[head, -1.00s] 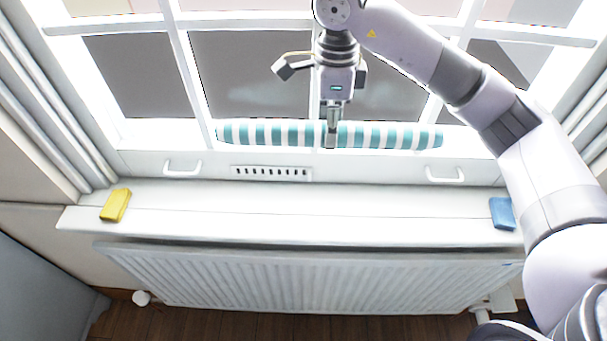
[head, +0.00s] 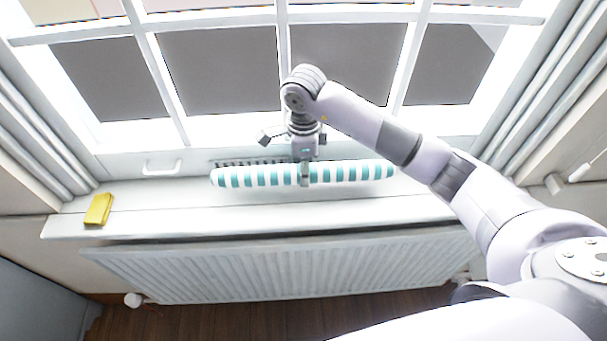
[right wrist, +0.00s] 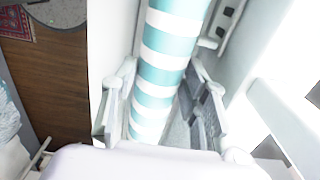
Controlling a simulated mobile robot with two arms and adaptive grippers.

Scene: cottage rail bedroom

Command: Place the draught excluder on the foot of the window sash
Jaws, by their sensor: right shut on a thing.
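The draught excluder (head: 250,176) is a long roll with teal and white stripes. In the head view it lies level across the front of the window sash's foot (head: 120,164), over the sill. My right gripper (head: 304,180) is shut on it near its middle. In the right wrist view the striped roll (right wrist: 165,60) runs between the two fingers (right wrist: 160,110). Whether the roll touches the sill or sash cannot be told. My left gripper is not in view.
A white handle (head: 162,167) is on the sash at left, and a dark slotted vent sits partly behind the roll. A yellow block (head: 98,209) lies on the sill's left end (head: 70,224). A white radiator (head: 270,268) is below. The sill's left part is mostly clear.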

